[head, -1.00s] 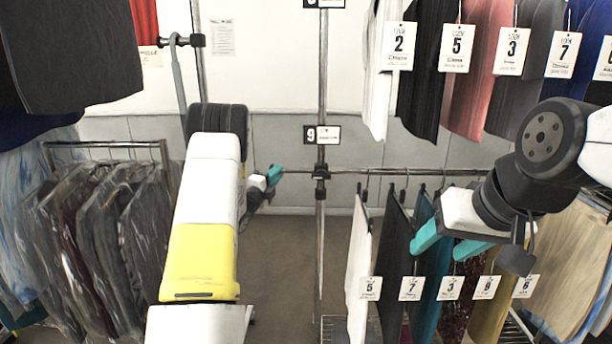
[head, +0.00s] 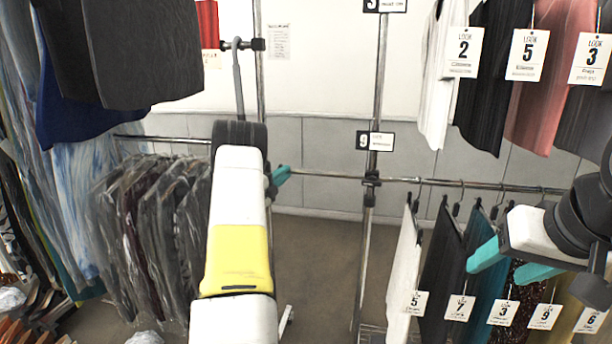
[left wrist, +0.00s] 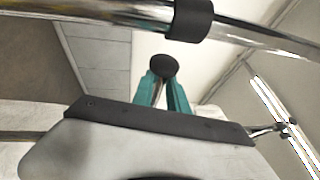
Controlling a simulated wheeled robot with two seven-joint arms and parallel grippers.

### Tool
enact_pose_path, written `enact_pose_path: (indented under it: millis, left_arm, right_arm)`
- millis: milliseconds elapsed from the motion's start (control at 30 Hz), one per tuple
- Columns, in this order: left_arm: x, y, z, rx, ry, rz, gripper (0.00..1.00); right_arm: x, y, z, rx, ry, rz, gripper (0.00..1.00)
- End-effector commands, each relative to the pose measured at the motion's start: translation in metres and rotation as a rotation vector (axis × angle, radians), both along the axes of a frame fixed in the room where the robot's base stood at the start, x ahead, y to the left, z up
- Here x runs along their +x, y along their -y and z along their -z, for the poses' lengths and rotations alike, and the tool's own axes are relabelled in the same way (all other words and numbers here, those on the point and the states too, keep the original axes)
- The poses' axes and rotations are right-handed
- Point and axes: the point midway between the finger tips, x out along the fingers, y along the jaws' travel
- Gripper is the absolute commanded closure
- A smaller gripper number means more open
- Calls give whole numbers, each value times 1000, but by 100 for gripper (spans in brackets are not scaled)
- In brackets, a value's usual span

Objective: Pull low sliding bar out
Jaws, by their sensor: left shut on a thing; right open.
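The low sliding bar (head: 325,175) is a thin chrome rail running left from a black collar on the chrome upright (head: 368,240). My left gripper (head: 281,176) is shut at the bar's left end, clear of the upright; my arm partly hides it. In the left wrist view, the teal fingers (left wrist: 164,92) are close together at a black round knob (left wrist: 164,67); the exact grip is hard to see. My right gripper (head: 512,264) is open and empty, in front of the low hanging clothes at right.
Low clothes with number tags (head: 458,307) hang right of the upright, and tagged garments (head: 530,70) hang above. Plastic-covered clothes (head: 150,230) hang left of my left arm, and dark garments (head: 140,50) hang upper left. Bare floor (head: 320,255) shows between.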

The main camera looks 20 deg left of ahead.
Motion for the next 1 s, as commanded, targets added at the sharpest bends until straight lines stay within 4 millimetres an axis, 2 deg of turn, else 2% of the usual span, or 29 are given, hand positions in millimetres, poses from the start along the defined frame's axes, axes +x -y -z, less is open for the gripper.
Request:
enact_pose_path:
  millis: [33,133,167,233,267,533,667,1000]
  left_arm:
    - [-1,-9,-1,2,-1,-17,100]
    - [-1,-10,-1,3,-1,-20,100]
    - [-1,-10,-1,3,-1,-20,75]
    - [-1,-10,-1,3,-2,-22,62]
    - [-2,-10,-1,3,-2,-21,59]
    - [-1,-6,0,2,-1,-14,59]
    - [-7,-8,1,1,-1,-13,59]
    - [-59,-24,11,1,-3,-17,59]
  right_arm:
    - [0,0,0,0,0,0,42]
    - [0,0,0,0,0,0,42]
    - [0,0,0,0,0,0,42]
    - [0,0,0,0,0,0,42]
    - [0,0,0,0,0,0,42]
    - [0,0,0,0,0,0,42]
    - [0,0,0,0,0,0,42]
    - [0,0,0,0,0,0,42]
